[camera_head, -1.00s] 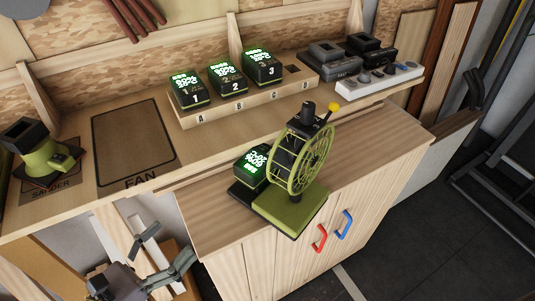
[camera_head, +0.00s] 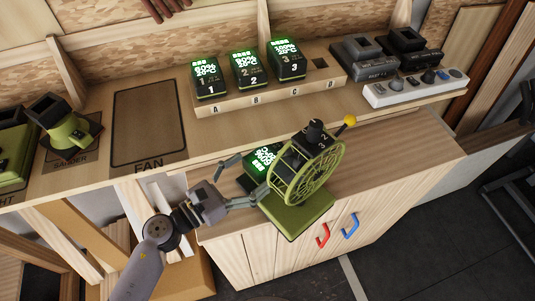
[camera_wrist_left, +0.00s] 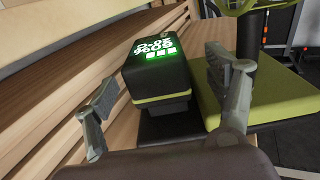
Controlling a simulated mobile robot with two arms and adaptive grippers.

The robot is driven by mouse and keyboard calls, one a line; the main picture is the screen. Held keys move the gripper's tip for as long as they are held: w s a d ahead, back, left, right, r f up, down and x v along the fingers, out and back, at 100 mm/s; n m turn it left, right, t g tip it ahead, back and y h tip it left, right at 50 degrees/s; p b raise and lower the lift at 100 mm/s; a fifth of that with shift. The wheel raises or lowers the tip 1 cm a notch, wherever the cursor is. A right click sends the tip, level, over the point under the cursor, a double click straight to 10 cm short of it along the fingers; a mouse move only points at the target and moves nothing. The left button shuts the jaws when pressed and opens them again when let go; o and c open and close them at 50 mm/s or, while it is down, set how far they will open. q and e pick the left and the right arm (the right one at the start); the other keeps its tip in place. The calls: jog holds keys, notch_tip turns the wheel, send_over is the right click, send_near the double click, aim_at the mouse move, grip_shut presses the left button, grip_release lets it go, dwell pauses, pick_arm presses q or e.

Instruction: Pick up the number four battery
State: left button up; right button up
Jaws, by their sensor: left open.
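A black battery (camera_head: 262,160) with a lit green display sits at the rear of the green fan (camera_head: 300,215), on the lower cabinet top. Its display shows upside down in the left wrist view (camera_wrist_left: 158,50); I cannot read a number four on it. My left gripper (camera_head: 247,176) reaches in from the left, open and empty. In the left wrist view its fingers (camera_wrist_left: 162,88) spread to either side of the battery, nearer the camera, with the right finger close to the fan's base (camera_wrist_left: 268,90). Batteries numbered 1 (camera_head: 206,78), 2 (camera_head: 247,70) and 3 (camera_head: 287,60) stand in slots A, B and C.
The wooden battery rack (camera_head: 238,105) has an empty slot D. Chargers (camera_head: 365,62) and a white power strip (camera_head: 415,88) stand to its right. The outlined FAN spot (camera_head: 148,125) is bare. A green sander (camera_head: 68,132) stands left of it. The fan's cage and yellow knob rise beside the battery.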

aim_at(268, 159)
pick_arm(q)
jog(key=shift+w+d, duration=0.45)
jog(key=shift+d, duration=0.05)
jog(key=shift+w+d+r+p, duration=0.15)
jog(key=shift+w+d+p, duration=0.1)
jog(key=shift+p, duration=0.15)
jog(key=p+x, duration=0.1)
jog(key=x, duration=0.2)
jog(key=shift+w+d+p, duration=0.1)
jog(key=shift+w+p, duration=0.25)
jog(key=shift+w+d, duration=0.3)
jog(key=shift+d, duration=0.05)
jog(key=shift+s, duration=0.1)
pick_arm(e)
jog(key=r, duration=0.1)
jog(key=w+d+r, duration=0.1)
jog(key=r, duration=0.1)
jog(key=shift+w+d, duration=0.1)
